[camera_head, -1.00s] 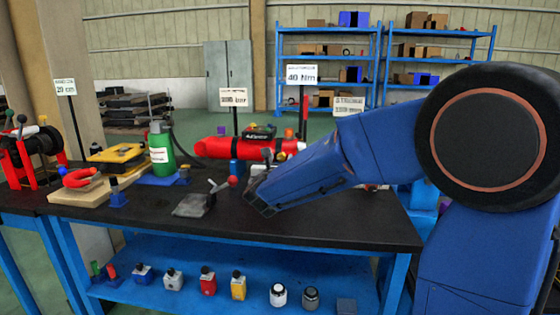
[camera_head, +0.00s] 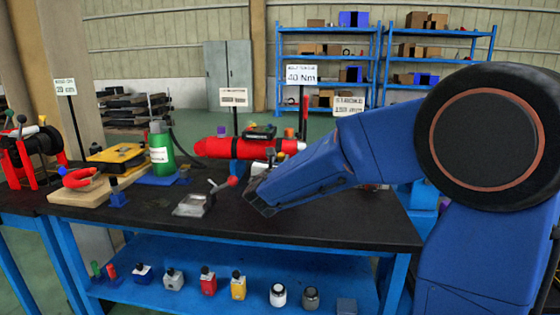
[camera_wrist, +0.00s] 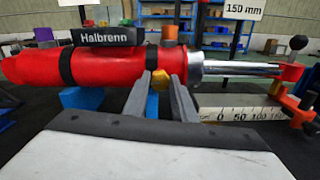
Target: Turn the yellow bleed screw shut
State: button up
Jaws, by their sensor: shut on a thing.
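The red cylinder (camera_wrist: 105,66) lies horizontally across the wrist view, with a bright metal rod (camera_wrist: 235,68) at its right end. The small gold-yellow bleed screw (camera_wrist: 182,98) sits below the cylinder near the rod end. My gripper (camera_wrist: 168,92) is shut on the screw, with its grey fingers beside it, partly hiding it.
A ruler scale (camera_wrist: 235,113) lies right of the screw. Blue supports (camera_wrist: 82,98) stand under the cylinder. A metal plate with a red-knobbed lever (camera_head: 194,205), a green bottle (camera_head: 161,155) and a red shackle (camera_head: 79,179) stand left on the bench (camera_head: 300,229). The bench front is mostly clear.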

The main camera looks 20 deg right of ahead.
jog(key=m, duration=1)
jog(key=shift+d+f, duration=0.1)
jog(key=shift+f, duration=0.05)
jog(key=m, duration=0.4)
jog(key=shift+s, duration=0.1)
jog(key=m, duration=0.5)
jog(key=shift+f, duration=0.15)
jog(key=shift+m, duration=0.3)
jog(key=o, duration=1)
jog(key=shift+o, duration=0.2)
